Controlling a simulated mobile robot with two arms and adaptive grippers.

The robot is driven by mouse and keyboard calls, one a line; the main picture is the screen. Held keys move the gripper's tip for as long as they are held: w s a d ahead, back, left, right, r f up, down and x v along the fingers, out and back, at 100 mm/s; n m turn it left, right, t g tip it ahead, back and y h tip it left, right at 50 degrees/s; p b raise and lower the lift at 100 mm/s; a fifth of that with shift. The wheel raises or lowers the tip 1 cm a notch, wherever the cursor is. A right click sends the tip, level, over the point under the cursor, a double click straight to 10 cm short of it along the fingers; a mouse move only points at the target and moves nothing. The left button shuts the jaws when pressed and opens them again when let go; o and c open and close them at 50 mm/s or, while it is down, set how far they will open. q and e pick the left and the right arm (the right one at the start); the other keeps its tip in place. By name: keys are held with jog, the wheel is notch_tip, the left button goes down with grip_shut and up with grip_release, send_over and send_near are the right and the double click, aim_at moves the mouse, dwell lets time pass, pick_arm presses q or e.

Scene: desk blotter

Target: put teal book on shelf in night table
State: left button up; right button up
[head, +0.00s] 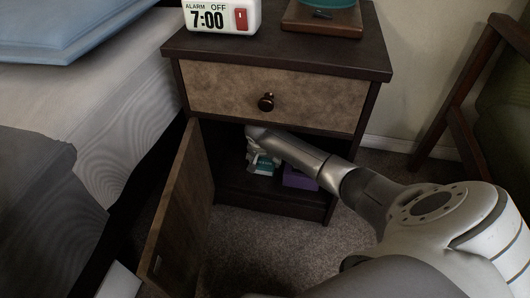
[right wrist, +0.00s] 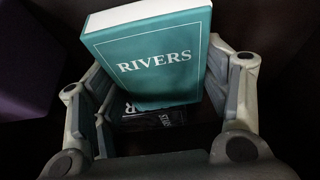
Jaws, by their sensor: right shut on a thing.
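The teal book (right wrist: 155,60), with "RIVERS" on its cover, fills the top of the right wrist view between the fingers of my right gripper (right wrist: 160,95). The gripper is shut on it. In the head view my right gripper (head: 259,158) reaches into the open lower compartment of the night table (head: 280,48), and a bit of the teal book (head: 265,166) shows there below it. I cannot tell whether the book touches the shelf (head: 262,196).
The wooden door (head: 180,220) of the night table stands open on the left. A purple object (head: 299,179) sits on the shelf to the right, and a dark item with lettering (right wrist: 150,119) lies beneath the book. An alarm clock (head: 221,17) stands on top. A bed (head: 75,90) is at left.

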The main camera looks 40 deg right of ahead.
jog(key=shift+r, duration=0.1)
jog(key=shift+f, duration=0.2)
jog(key=o, duration=1.1)
